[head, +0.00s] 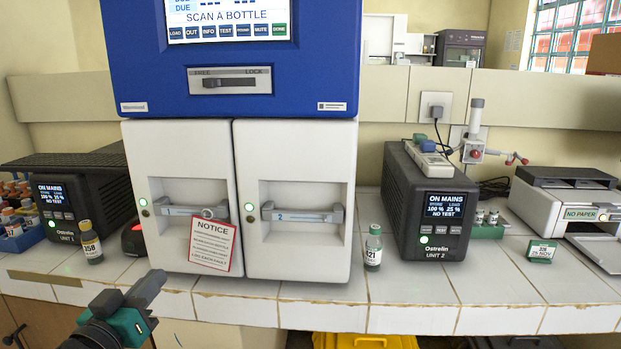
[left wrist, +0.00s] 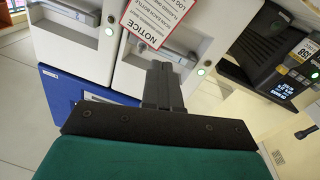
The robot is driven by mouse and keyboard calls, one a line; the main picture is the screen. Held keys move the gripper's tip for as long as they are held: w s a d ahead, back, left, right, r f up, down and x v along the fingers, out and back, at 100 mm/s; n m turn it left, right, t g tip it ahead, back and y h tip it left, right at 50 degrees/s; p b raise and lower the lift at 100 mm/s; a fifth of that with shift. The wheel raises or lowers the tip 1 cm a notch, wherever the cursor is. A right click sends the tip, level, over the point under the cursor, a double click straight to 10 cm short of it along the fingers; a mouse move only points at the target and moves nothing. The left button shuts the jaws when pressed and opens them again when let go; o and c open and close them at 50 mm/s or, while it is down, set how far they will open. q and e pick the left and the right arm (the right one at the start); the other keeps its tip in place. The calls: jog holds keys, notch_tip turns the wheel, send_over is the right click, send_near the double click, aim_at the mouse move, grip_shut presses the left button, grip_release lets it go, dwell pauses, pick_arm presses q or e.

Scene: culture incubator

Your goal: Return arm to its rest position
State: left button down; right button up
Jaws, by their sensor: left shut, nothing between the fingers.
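My left gripper (head: 154,280) is at the lower left in the head view, in front of the tiled bench's front edge. It is shut and empty. In the left wrist view its dark fingers (left wrist: 160,72) are together and point towards the white doors of the blue incubator (head: 240,107). The gripper looks apart from the doors, the notice card (head: 212,246) and the bottles. My right gripper is not in view.
A bottle (head: 90,245) stands left of the incubator and another (head: 373,250) right of it. Ostrelin Unit 1 (head: 88,200) and Unit 2 (head: 425,200) flank it. A printer (head: 565,205) stands far right. A yellow case (head: 365,341) is below the bench.

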pick_arm(q)
jog(key=s+d+f+m+g, duration=0.1)
jog(key=s+d+f+g, duration=0.1)
jog(key=s+f, duration=0.5)
jog(key=s+d+f+m+g, duration=0.1)
jog(key=s+d+f+g, duration=0.2)
jog(key=s+f, duration=0.4)
jog(key=s+d+f+m+g+y, duration=0.1)
jog(key=s+f, duration=0.5)
jog(key=f, duration=0.6)
jog(key=d+g+p, duration=0.1)
jog(key=d, duration=0.1)
jog(key=shift+s+d+f+g, duration=0.2)
jog(key=shift+s+d+g, duration=0.1)
jog(key=shift+s, duration=0.1)
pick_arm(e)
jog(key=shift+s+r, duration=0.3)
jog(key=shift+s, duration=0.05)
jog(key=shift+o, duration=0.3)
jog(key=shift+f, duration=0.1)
